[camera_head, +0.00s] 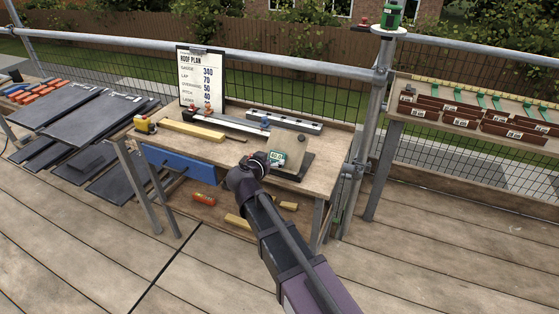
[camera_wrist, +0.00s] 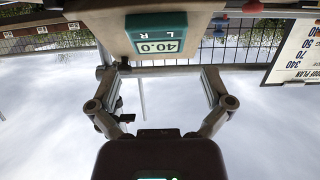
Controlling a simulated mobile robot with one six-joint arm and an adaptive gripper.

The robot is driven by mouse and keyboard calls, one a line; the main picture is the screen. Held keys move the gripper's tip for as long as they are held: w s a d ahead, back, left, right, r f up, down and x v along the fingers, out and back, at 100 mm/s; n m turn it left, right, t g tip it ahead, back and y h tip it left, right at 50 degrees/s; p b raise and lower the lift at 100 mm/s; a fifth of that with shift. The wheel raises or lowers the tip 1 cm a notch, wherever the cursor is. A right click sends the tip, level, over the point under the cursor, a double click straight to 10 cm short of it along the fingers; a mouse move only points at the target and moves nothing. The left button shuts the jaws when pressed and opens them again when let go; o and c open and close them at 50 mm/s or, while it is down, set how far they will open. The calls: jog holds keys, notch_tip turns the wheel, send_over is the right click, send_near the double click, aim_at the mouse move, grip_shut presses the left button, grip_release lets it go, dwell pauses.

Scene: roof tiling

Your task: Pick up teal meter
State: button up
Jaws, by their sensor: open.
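The teal meter (camera_head: 277,158) is a small box with a pale display, at the front of a beige block (camera_head: 291,143) on the right part of the workbench. In the wrist view the picture is upside down, and the teal meter (camera_wrist: 157,35) shows its face, reading 40.0 with L and R. My gripper (camera_head: 262,159) is just in front and left of the meter in the head view. In the wrist view my gripper (camera_wrist: 160,72) is open and empty, its fingers spread wider than the meter. I cannot tell the exact gap to the meter.
The wooden bench (camera_head: 223,152) also carries a roof plan board (camera_head: 201,78), a yellow level-like bar (camera_head: 193,130), a yellow tape measure (camera_head: 145,125) and a grey rail (camera_head: 284,121). A scaffold post (camera_head: 369,125) stands to the right. Dark slates (camera_head: 66,105) lie left.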

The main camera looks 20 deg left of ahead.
aim_at(276, 155)
jog(key=shift+f+b+x, duration=0.2)
jog(key=shift+b+x, duration=0.85)
jog(key=shift+x, duration=1.55)
jog(key=shift+s+d, duration=0.1)
jog(key=shift+d, duration=0.05)
jog(key=c, duration=1.1)
jog(key=shift+r, duration=0.2)
notch_tip(276, 155, up, 4)
jog(key=p, duration=0.4)
jog(key=shift+f, duration=0.2)
jog(key=s+a+r+p, duration=0.1)
jog(key=s, duration=1.5)
